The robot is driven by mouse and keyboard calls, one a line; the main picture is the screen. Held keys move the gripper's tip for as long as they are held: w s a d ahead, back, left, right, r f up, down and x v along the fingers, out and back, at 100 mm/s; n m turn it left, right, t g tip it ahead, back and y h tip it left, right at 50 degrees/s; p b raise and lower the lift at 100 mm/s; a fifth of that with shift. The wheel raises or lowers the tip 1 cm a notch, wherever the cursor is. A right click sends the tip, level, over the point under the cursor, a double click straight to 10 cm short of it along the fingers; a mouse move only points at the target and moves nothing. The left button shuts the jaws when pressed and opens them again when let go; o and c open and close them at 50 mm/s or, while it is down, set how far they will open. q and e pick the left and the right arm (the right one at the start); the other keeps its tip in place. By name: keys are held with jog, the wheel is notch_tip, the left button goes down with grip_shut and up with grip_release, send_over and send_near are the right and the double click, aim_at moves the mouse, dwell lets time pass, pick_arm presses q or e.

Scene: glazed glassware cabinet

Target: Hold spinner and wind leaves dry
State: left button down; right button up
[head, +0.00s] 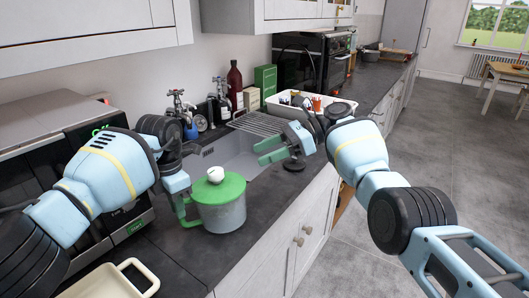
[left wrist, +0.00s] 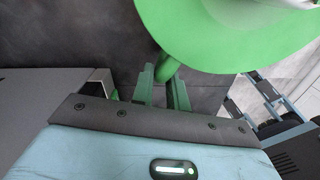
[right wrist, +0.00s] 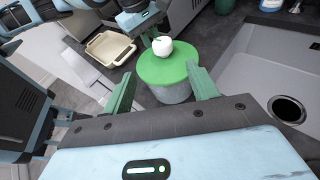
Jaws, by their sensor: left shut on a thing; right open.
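The spinner (head: 221,215) is a grey bowl with a green lid (head: 214,189) and a white knob (head: 215,174) on top. It stands upright on the dark counter in front of the sink. My left gripper (head: 184,213) is shut on the spinner's green side handle; the left wrist view shows the handle (left wrist: 166,66) between the fingers, under the lid. My right gripper (head: 272,152) is open and empty, above the sink's edge, apart from the spinner. In the right wrist view the white knob (right wrist: 162,46) shows beyond its two fingers. Leaves are not visible.
A sink (head: 235,158) lies behind the spinner, with a wire rack (head: 262,123) beyond it. A cream tray (head: 110,282) is at the front left, beside a microwave (head: 70,150). A white bin (head: 312,101) stands at the back. Bare counter (head: 170,262) lies in front of the spinner.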

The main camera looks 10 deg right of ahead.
jog(key=n+t+h, duration=0.1)
jog(key=n+h, duration=0.5)
jog(key=n, duration=0.5)
send_near(216, 170)
jog(key=v, duration=0.3)
jog(key=s+a+r+n+t+h, duration=0.2)
jog(key=a+n+h, duration=0.4)
jog(key=n, duration=0.7)
jog(key=shift+s+a+r+t, duration=0.25)
jog(key=shift+s+t, duration=0.25)
jog(key=shift+s, duration=0.25)
jog(key=x, duration=1.2)
jog(key=shift+w+d, duration=0.1)
jog(key=shift+d, duration=0.05)
